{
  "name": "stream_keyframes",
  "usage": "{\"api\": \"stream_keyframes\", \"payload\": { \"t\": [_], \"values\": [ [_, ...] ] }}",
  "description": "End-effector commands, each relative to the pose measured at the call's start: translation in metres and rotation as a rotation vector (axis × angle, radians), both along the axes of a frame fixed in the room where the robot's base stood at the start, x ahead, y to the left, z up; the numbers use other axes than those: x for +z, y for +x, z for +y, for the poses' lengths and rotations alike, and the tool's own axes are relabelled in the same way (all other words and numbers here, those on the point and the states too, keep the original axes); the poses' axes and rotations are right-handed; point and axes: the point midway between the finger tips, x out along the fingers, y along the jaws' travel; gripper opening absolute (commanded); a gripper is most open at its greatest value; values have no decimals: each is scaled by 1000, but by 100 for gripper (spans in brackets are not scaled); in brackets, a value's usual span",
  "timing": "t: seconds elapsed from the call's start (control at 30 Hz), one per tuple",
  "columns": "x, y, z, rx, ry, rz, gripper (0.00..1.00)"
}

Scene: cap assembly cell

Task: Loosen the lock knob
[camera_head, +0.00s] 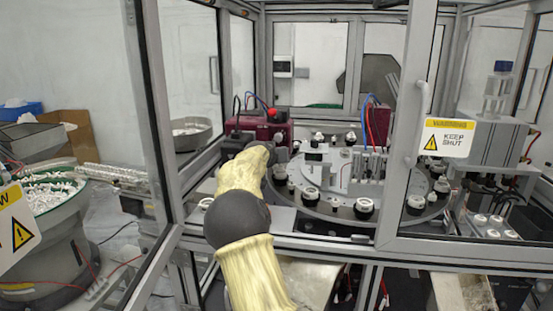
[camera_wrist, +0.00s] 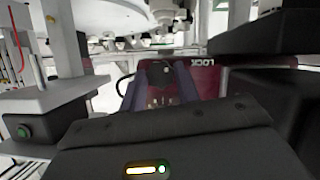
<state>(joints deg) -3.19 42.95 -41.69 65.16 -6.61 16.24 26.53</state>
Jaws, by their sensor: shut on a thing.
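The dark red lock box (camera_wrist: 205,85), with the word LOCK upside down on its face, is in the middle of the wrist view. My gripper (camera_wrist: 167,80) reaches to it, its two dark fingers close around a small black knob (camera_wrist: 167,71) at the box. The knob is mostly hidden between the fingers. In the head view the red box (camera_head: 275,131) stands inside the cell, left of the middle. My pale-sleeved arm ends just in front of it, and the fingers and knob cannot be made out there.
The round turntable (camera_head: 335,215) with several white caps lies just right of my arm. Cell frame posts and an open-looking front with a door handle (camera_head: 421,97) stand close by. A bowl feeder (camera_head: 45,215) is outside at left.

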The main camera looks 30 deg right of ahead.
Motion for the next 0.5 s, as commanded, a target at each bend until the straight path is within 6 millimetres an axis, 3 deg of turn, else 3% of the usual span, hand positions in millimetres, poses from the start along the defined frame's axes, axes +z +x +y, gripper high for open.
{"api": "stream_keyframes", "payload": {
  "t": [0.5],
  "values": [
    [-2,0,0,-1,-43,40,9]
  ]
}}
